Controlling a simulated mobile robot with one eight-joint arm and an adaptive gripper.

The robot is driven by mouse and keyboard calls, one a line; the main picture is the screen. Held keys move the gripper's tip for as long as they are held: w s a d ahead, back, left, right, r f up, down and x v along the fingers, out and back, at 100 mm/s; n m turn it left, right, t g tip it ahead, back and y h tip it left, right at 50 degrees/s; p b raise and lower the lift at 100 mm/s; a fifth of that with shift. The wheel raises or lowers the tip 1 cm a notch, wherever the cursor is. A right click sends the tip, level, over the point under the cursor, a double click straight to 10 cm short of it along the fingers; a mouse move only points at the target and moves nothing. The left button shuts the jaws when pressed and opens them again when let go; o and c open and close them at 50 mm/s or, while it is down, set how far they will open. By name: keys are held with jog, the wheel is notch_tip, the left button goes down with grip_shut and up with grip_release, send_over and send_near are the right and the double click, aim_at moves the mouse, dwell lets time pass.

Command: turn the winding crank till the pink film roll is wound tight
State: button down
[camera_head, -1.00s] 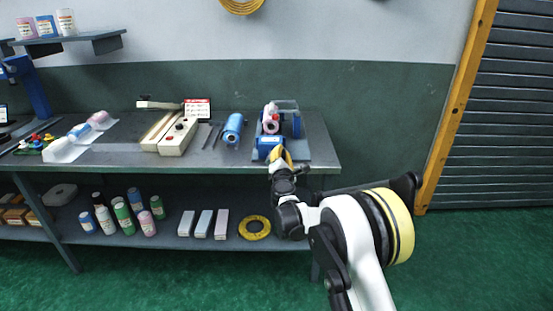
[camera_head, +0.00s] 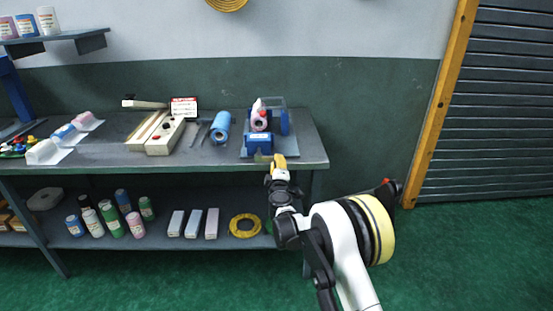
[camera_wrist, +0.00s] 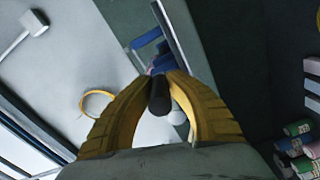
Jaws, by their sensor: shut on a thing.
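The pink film roll (camera_head: 259,121) sits in the blue winding stand (camera_head: 283,122) at the right end of the bench. A blue block (camera_head: 259,143) forms the stand's front. My gripper (camera_head: 277,162) is at the bench's front edge, just in front of and slightly right of that block. In the wrist view its yellow fingers are closed around a black cylindrical handle (camera_wrist: 159,98), which looks like the winding crank's grip. The crank's arm is mostly hidden by my fingers. How tight the film is cannot be told.
The lower shelf holds several bottles, boxes and a yellow ring (camera_head: 245,225). The floor in front is clear.

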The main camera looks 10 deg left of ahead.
jog(key=m, duration=0.1)
jog(key=f+m, duration=0.1)
jog(key=shift+a+f+m, duration=0.2)
jog(key=shift+f+m, duration=0.1)
jog(key=shift+s+a+f+m, duration=0.1)
jog(key=shift+a+f+m, duration=0.15)
jog(key=shift+m, duration=0.3)
jog(key=shift+a+f+m, duration=0.1)
jog(key=shift+f+m, duration=0.25)
jog(key=shift+m, duration=0.2)
jog(key=c, duration=1.3)
grip_release()
jog(key=shift+a+f, duration=0.1)
jog(key=shift+o, duration=0.2)
jog(key=v, duration=1.2)
